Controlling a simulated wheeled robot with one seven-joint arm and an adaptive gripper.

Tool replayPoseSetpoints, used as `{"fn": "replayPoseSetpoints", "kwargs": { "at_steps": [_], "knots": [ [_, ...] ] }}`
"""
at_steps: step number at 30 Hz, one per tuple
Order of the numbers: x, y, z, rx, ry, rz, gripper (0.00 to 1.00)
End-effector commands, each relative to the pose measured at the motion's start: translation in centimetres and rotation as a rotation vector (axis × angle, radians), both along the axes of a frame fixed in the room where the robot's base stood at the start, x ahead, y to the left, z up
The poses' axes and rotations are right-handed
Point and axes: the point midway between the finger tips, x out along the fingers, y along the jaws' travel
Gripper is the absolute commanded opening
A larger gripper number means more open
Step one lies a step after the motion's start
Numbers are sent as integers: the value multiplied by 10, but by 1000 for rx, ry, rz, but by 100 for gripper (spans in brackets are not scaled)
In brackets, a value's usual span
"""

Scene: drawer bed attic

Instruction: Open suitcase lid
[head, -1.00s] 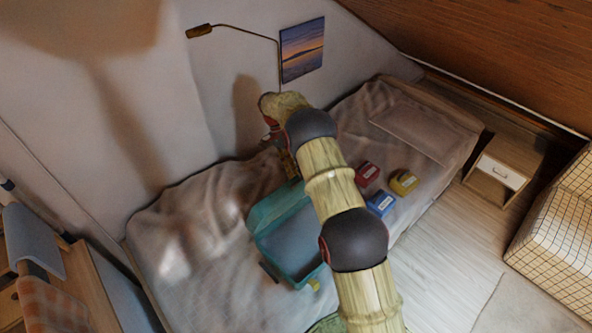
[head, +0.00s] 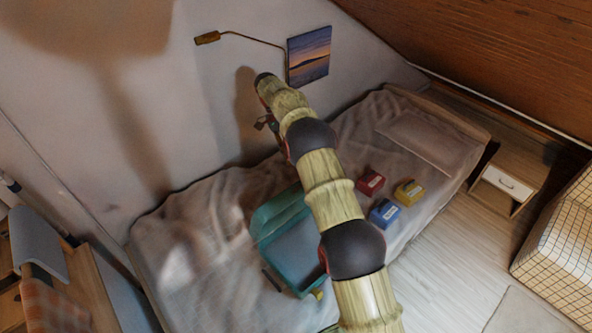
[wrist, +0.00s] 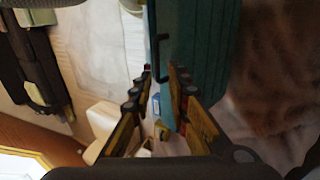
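The teal suitcase lies on the bed in the head view, its grey interior (head: 305,245) showing. Its teal lid (head: 277,211) stands raised along the wall side, so the suitcase is open. My arm crosses in front and hides part of the suitcase's right side. My gripper (head: 266,123) is above and behind the lid, near the wall. In the wrist view my gripper (wrist: 160,73) has its two fingers apart with nothing held between them. Beyond the fingertips is a teal suitcase face (wrist: 195,45) with a dark handle (wrist: 158,50). Contact cannot be told.
A red box (head: 370,183), a yellow box (head: 409,192) and a blue box (head: 384,213) sit on the bed right of my arm. Floor (head: 440,265) is clear at the right.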

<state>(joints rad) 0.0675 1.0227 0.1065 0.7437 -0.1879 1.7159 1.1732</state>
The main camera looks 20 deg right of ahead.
Motion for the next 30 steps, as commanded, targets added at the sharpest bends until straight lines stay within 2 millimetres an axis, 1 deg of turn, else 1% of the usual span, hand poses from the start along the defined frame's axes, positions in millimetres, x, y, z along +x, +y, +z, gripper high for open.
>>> {"fn": "replayPoseSetpoints", "kwargs": {
  "at_steps": [1,4,9,23,26,29,30],
  "knots": [
    [4,1,6,0,-3,0,17],
    [8,2,15,-1,-2,1,17],
    [9,3,21,0,-1,0,17],
    [9,3,22,2,0,8,17],
    [11,2,21,21,-2,47,17],
    [20,2,16,53,-27,121,17],
    [24,3,12,70,-36,158,17]
  ]
}}
